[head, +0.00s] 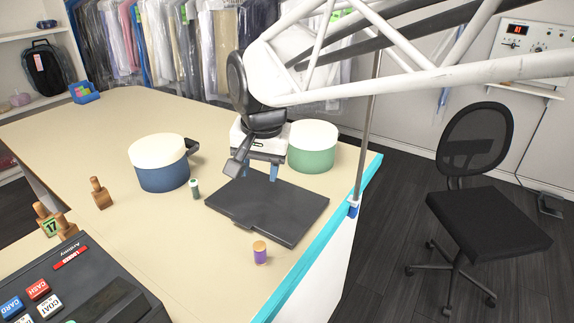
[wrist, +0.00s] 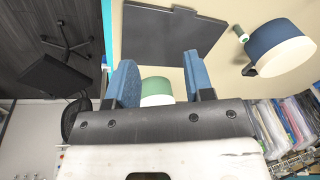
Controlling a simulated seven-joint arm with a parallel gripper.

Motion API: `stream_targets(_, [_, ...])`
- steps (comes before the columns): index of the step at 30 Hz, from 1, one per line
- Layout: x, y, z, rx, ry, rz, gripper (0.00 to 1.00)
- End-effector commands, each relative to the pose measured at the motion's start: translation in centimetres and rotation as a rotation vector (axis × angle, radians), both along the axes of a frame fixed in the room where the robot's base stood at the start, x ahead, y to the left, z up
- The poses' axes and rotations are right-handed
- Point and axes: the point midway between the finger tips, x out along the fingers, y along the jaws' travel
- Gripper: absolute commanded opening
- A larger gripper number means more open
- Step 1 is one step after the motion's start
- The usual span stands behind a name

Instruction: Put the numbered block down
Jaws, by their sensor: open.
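A small block with a green face marked 17 (head: 51,227) sits at the left on the counter (head: 110,125), among wooden stamps behind the till; its lower part is hard to make out. My gripper (head: 261,176) is open over the far part of a flat black board (head: 280,215), well to the right of the block. In the wrist view, the blue fingers of my gripper (wrist: 158,62) stand apart with nothing held between them. The numbered block does not show in the wrist view.
A blue pot with a cream lid (head: 162,165) stands left of my gripper, a green one (head: 311,150) right behind it. A dark green spool (head: 195,189) and a purple spool (head: 260,254) flank the board. Wooden stamps (head: 97,191) and the till (head: 85,285) are at left.

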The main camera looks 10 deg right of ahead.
Motion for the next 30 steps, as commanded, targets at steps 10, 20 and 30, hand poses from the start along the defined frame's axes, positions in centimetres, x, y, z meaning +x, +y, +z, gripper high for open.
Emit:
stream_targets(10, [-9.0,-8.7,-3.7,-0.078,-0.042,0.174,0.48])
stream_targets(20, [-14.8,-12.4,-6.9,-0.134,-0.058,0.292,0.48])
stream_targets(30, [-15.4,-12.7,-7.3,-0.140,-0.059,0.309,0.48])
